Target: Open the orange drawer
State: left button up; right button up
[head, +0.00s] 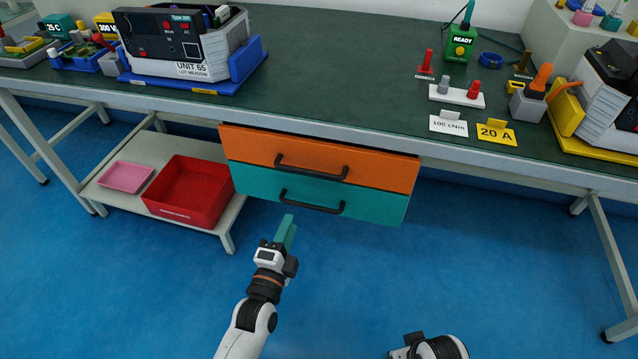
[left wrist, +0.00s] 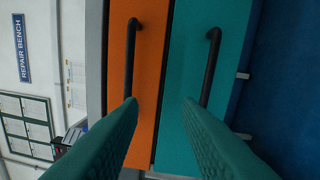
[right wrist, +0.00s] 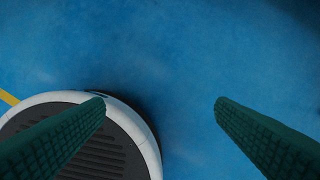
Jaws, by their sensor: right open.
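The orange drawer (head: 240,146) hangs under the front edge of the bench, directly above a teal drawer (head: 380,207). Its front looks in line with the teal one, and both look shut. The orange drawer's black bar handle (head: 312,174) also shows in the left wrist view (left wrist: 129,60). My left gripper (head: 286,228) is open and empty, in front of and below the teal drawer's handle (head: 312,208). In the left wrist view its two teal fingers (left wrist: 160,106) are apart, touching neither handle. My right gripper (right wrist: 160,102) is open and empty over the floor.
A low shelf at left holds a red bin (head: 190,190) and a pink tray (head: 126,177). The green bench top (head: 340,60) carries a test unit (head: 185,45), several tools and a yellow 20 A card (head: 496,133). The blue floor before the drawers is clear.

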aim_at(306, 170)
pick_arm(q)
jog(key=shift+m+t, duration=0.6)
jog(key=shift+t, duration=0.1)
jog(key=shift+w+d+r+b, duration=0.4)
jog(key=shift+w+d+r, duration=0.5)
jog(key=shift+w, duration=1.05)
jog(key=shift+w+d+r+b, duration=0.55)
jog(key=shift+w+r, duration=0.55)
jog(key=shift+w, duration=0.9)
jog(key=shift+w+d+r+b, duration=0.3)
jog(key=shift+w+d+r, duration=0.65)
jog(key=shift+w, duration=1)
pick_arm(e)
jog(key=w+v, duration=0.1)
jog(key=v, duration=0.8)
jog(key=shift+d+r+t, duration=0.3)
jog(key=shift+d+r, duration=0.05)
pick_arm(q)
jog(key=shift+a, duration=0.1)
jog(key=shift+c, duration=0.4)
pick_arm(e)
jog(key=shift+s, duration=0.1)
pick_arm(q)
grip_shut()
